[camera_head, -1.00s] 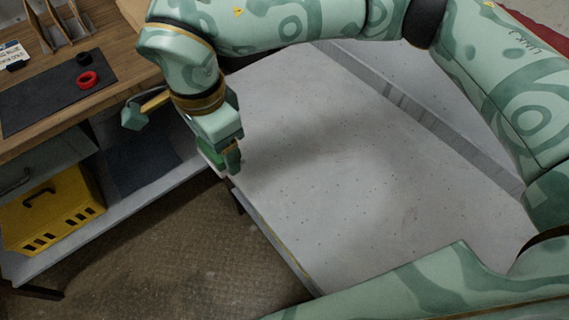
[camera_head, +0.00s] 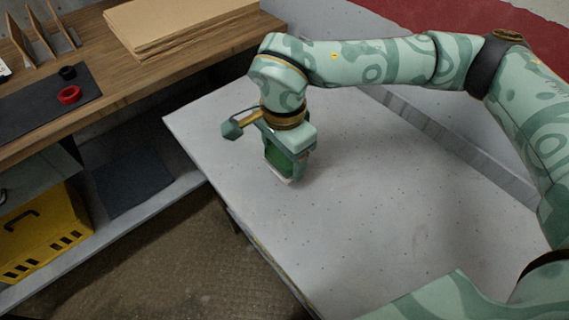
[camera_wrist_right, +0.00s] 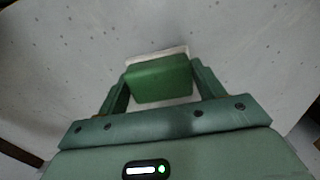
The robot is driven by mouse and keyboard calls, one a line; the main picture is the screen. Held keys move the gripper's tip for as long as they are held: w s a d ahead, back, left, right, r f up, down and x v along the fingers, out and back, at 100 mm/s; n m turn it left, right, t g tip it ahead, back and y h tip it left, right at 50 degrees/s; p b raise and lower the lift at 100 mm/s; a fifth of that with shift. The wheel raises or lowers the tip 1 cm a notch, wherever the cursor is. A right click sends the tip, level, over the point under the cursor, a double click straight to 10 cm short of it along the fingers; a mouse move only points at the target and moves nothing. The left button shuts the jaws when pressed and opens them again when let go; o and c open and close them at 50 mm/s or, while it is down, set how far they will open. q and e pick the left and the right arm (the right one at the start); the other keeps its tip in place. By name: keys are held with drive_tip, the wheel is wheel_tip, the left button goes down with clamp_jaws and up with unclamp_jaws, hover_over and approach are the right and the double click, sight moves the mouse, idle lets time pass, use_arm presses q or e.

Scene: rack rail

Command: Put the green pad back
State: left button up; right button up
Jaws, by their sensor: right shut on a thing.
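The green pad (camera_head: 278,159) is between the fingers of my right gripper (camera_head: 287,172), low over the light grey table near its left end. In the right wrist view the pad (camera_wrist_right: 160,80) shows a green face with a white edge along its far side, and the right gripper's fingers (camera_wrist_right: 160,95) close on its two sides. I cannot tell whether the pad touches the table. My left gripper is not in view.
The grey speckled table (camera_head: 370,220) is bare around the gripper. A wooden bench (camera_head: 130,80) at the left holds a dark mat with a red ring (camera_head: 69,95), a black ring (camera_head: 67,73) and brown boards (camera_head: 180,25). A yellow crate (camera_head: 40,235) sits on the shelf below.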

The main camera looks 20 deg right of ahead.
sight(286, 166)
drive_tip(key=f, duration=0.1)
drive_tip(key=f+b, duration=0.1)
drive_tip(key=f, duration=0.2)
drive_tip(key=shift+d+b, duration=0.25)
drive_tip(key=shift+b, duration=0.15)
drive_tip(key=shift+r, duration=0.25)
drive_tip(key=o, duration=0.9)
drive_tip(key=shift+f, duration=0.15)
use_arm(q)
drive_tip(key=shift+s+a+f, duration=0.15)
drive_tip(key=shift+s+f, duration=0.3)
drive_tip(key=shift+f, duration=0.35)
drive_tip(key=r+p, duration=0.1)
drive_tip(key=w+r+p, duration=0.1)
drive_tip(key=p, duration=0.1)
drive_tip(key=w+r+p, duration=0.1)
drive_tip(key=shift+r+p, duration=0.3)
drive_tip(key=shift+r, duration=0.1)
use_arm(e)
wheel_tip(286, 166, up, 12)
drive_tip(key=shift+r, duration=0.2)
